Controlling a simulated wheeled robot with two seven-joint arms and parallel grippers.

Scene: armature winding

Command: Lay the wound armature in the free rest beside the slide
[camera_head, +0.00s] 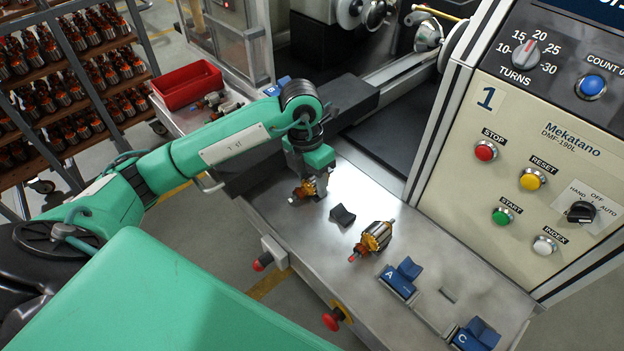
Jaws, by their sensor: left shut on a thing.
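My left gripper (313,179) points down over the left end of the metal worktop and is shut on an armature (303,192) with orange copper windings. The jaws hide part of it. I cannot tell whether it touches the worktop. To its right stands a small dark V-shaped rest (342,216), empty. A second armature (376,237), with copper windings and a red end, lies tilted in the picture farther right; what is under it is hidden. Blue rest A (398,285) and blue rest C (473,339) are empty near the front edge. My right gripper is not in view.
The machine panel (540,130) with buttons and knobs rises at the right. A dark rail (345,105) runs behind the worktop (420,255). Red-knobbed parts (334,319) stick out at the front edge. A red bin (190,86) and a rack of armatures stand left.

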